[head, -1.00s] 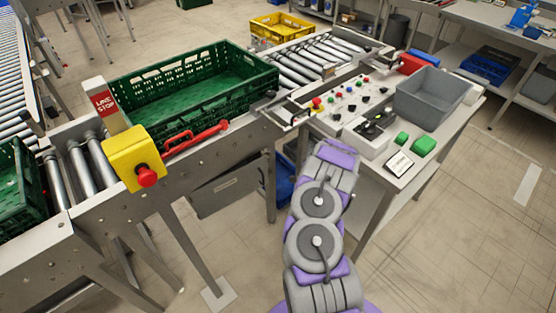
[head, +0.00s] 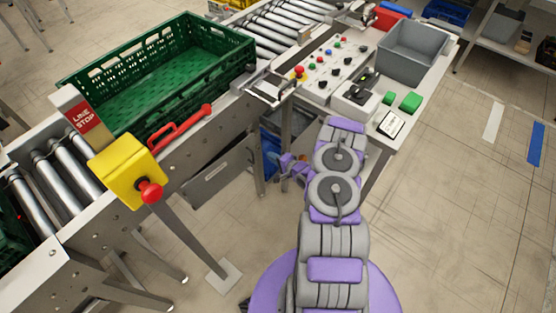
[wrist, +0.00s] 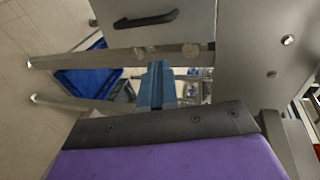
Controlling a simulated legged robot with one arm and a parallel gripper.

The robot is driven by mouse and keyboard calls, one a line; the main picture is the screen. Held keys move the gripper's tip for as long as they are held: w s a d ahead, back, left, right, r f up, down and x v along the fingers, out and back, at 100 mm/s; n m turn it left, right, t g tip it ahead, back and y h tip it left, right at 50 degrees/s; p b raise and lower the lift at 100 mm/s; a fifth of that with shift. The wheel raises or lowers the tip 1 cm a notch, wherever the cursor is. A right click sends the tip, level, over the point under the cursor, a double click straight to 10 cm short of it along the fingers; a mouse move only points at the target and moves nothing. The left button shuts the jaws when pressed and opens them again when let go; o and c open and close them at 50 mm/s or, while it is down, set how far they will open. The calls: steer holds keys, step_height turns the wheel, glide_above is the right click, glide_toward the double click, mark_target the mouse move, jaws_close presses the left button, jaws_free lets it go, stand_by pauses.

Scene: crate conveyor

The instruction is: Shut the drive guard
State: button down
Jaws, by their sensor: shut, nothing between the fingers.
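A grey panel (head: 214,184) with a pale label, which looks like the drive guard, sits low at the conveyor's side in the head view. I cannot tell how far it stands off the frame. In the wrist view a grey panel (wrist: 190,13) with a black handle (wrist: 146,20) fills the top; it seems to be the same guard. My gripper's blue fingers (wrist: 157,84) are together and empty, below the handle in that picture with a gap between. In the head view my gripper (head: 287,161) is small and partly hidden, right of the panel by the conveyor leg.
A yellow line-stop box (head: 125,170) with a red button stands on a post at the front. A green crate (head: 75,85) sits on the conveyor. The control table (head: 425,95) is at the right. A blue bin (wrist: 85,75) lies below. The floor at right is clear.

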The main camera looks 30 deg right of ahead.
mark_target(252, 145)
steer(key=x, duration=0.2)
steer(key=b+x, duration=0.1)
steer(key=x, duration=0.2)
steer(key=a+b+x, duration=0.1)
steer(key=x, duration=0.1)
steer(key=shift+w+a+r, duration=0.1)
steer(key=shift+w+r, duration=0.15)
steer(key=shift+r, duration=0.05)
steer(key=shift+w+d, duration=0.2)
steer(key=shift+w, duration=0.4)
steer(key=shift+a+r, duration=0.1)
steer(key=shift+a, duration=0.15)
